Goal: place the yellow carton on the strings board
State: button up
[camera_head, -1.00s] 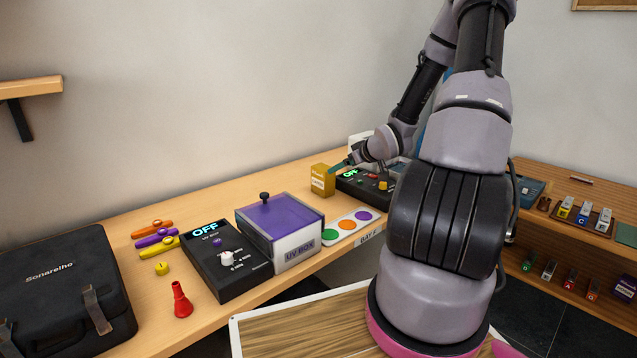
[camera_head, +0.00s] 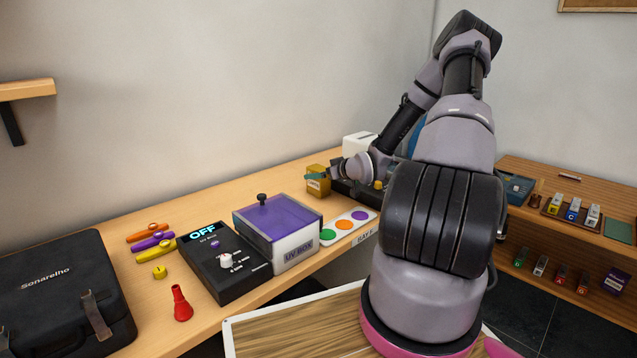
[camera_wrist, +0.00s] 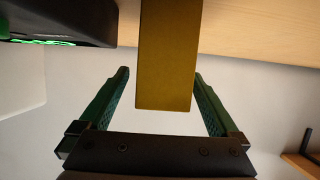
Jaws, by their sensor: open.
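The yellow carton (camera_head: 319,188) stands upright on the wooden desk, left of the black box with dials. My gripper (camera_head: 318,177) is at the carton, with its green fingers at the carton's upper part. In the wrist view the carton (camera_wrist: 168,55) lies between the two spread fingers of my gripper (camera_wrist: 160,74), with a gap on each side. The gripper is open. I cannot tell for sure which thing is the strings board; no readable label names it.
The purple-lidded UV box (camera_head: 280,228) and a card with coloured dots (camera_head: 349,227) stand nearer on the desk. A white device (camera_head: 358,146) is behind my wrist. A shelf (camera_head: 575,175) at right holds small cartons and a green pad (camera_head: 620,231). My arm hides the middle.

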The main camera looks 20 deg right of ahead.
jog(key=x, duration=0.3)
jog(key=shift+w+a+f, duration=0.1)
jog(key=shift+w+a, duration=0.05)
jog(key=shift+a, duration=0.1)
jog(key=c, duration=1.5)
grip_shut()
